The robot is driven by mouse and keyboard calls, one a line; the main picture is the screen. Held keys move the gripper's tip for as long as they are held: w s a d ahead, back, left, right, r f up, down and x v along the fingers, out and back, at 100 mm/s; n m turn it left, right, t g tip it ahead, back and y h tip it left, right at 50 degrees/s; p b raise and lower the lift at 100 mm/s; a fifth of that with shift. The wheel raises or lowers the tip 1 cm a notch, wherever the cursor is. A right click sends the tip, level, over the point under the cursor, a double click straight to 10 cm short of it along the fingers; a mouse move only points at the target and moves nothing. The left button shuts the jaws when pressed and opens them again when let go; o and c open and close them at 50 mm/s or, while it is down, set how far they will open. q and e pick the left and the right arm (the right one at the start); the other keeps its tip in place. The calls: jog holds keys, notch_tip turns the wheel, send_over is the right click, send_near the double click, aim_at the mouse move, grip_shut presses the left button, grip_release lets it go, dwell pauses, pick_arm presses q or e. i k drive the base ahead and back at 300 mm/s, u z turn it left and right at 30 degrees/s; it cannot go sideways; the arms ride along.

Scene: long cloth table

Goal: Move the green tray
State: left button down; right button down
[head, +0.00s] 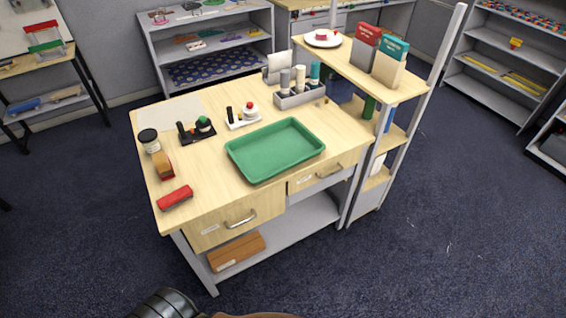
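The green tray (275,150) is a shallow, empty rectangle with rounded corners and a raised rim. It lies flat on the light wooden workbench (215,172), right of the middle, with its near corner close to the front edge above the drawers. Nothing covers it. Neither of my grippers can be made out in the head view. A dark ribbed part at the bottom edge seems to be mine.
Behind the tray stand a grey caddy of bottles (299,97) and two small stands with dark and white items (242,116), (197,130). A shelf rack (385,110) rises right.

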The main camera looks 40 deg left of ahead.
aim_at(262, 154)
jog(key=z, duration=0.2)
jog(key=k, duration=0.45)
jog(key=z, duration=0.55)
jog(key=i, duration=1.4)
jog(key=u, duration=1.45)
jog(key=i, duration=0.9)
jog(key=u, duration=1)
